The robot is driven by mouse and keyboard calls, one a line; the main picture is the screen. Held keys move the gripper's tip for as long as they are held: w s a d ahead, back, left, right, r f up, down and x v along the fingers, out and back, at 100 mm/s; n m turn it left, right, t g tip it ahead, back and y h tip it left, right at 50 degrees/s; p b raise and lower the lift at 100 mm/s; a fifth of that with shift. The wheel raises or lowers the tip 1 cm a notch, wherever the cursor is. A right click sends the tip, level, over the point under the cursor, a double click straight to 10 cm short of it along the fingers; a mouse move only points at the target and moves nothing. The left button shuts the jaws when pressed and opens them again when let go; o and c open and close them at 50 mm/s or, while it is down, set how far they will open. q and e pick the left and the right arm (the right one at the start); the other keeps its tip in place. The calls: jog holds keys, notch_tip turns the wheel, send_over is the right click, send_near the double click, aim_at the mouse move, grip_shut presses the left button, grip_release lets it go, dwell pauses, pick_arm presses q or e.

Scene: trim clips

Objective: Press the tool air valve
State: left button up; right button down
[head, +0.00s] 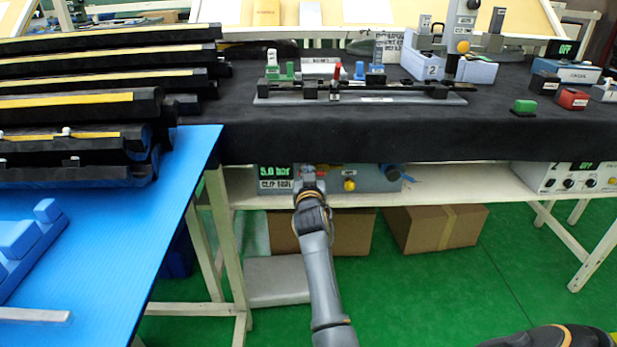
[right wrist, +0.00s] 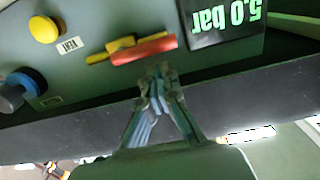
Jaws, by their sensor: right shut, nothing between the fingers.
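The air panel (head: 370,183) is a grey box on the shelf under the black-covered bench. Its display (right wrist: 226,18) reads 5.0 bar. In the right wrist view the panel appears upside down, with a red lever (right wrist: 145,50) over a yellow part (right wrist: 110,47), a yellow button (right wrist: 44,29) labelled VENT, and a blue knob (right wrist: 25,82). My right gripper (head: 309,172) is in front of the panel, between display and yellow button. In the right wrist view its shut, empty fingertips (right wrist: 156,75) are close to the red lever; I cannot tell whether they touch. My left gripper is out of view.
The bench top overhangs the panel, and the white shelf edge (head: 450,194) runs below it. Cardboard boxes (head: 435,228) stand on the floor underneath. A blue table (head: 140,240) with dark trim parts is at left. Another control box (head: 575,178) sits on the shelf at right.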

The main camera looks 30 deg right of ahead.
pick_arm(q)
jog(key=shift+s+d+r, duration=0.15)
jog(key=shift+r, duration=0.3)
pick_arm(e)
jog(key=shift+f, duration=0.4)
